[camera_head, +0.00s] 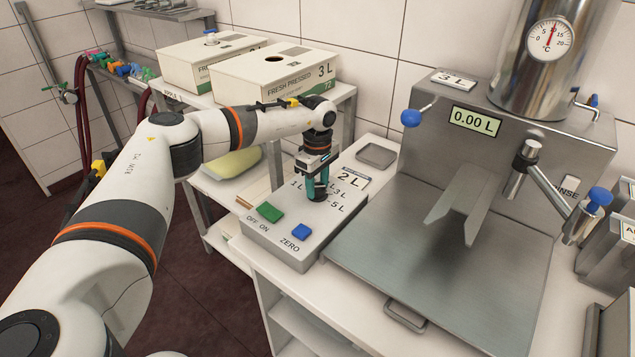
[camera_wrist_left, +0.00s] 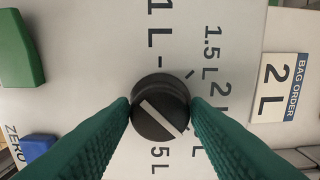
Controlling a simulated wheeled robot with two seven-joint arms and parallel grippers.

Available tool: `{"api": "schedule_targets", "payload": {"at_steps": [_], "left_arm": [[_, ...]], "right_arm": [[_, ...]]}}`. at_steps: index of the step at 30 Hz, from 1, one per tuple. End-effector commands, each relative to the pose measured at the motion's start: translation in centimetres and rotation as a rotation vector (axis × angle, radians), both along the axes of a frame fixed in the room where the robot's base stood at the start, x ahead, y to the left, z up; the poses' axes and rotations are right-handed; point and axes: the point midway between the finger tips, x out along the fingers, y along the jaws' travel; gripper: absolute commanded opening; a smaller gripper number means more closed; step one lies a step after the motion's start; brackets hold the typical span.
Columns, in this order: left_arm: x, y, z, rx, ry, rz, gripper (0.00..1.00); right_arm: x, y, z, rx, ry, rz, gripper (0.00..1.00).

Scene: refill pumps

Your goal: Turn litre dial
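The litre dial (camera_wrist_left: 160,108) is a round black knob with a white line, set in a pale control box (camera_head: 290,248). In the left wrist view the line slants from upper left to lower right, its lower right end towards a label partly hidden by a finger. Labels 1 L, 1.5 L, 2 L and 5 L surround it. My left gripper (camera_head: 317,192) points down over the box. Its green fingers (camera_wrist_left: 160,106) flank the dial on both sides and appear to touch it. In the head view the fingers hide the dial. My right gripper is not in view.
The box carries a green OFF/ON switch (camera_head: 270,212) and a blue ZERO button (camera_head: 301,231). A bag order card (camera_head: 351,179) reads 2 L. The filler display (camera_head: 475,121) reads 0.00 L. Juice boxes (camera_head: 275,77) stand on a shelf behind my left arm. The steel tray (camera_head: 420,270) is clear in front.

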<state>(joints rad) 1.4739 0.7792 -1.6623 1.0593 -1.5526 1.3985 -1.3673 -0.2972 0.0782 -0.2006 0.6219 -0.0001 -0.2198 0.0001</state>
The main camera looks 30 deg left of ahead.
Motion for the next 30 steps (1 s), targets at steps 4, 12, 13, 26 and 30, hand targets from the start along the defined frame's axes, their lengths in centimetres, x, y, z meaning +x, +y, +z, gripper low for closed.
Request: {"api": "schedule_targets", "payload": {"at_steps": [4,12,13,26,30], "left_arm": [[0.01,0.0,0.04,0.0,0.0,0.0,0.18],[0.0,0.01,0.06,0.0,0.0,0.021,0.15],[0.0,0.02,0.07,0.0,0.0,0.03,0.15],[0.05,0.02,0.18,0.0,-0.001,0.318,0.15],[0.04,0.03,0.17,0.0,-0.001,0.452,0.15]], "right_arm": [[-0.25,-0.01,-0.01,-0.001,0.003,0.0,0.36],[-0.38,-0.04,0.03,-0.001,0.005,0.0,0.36],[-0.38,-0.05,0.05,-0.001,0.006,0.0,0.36],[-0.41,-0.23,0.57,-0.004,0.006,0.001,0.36],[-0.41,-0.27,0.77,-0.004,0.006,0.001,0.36]]}}
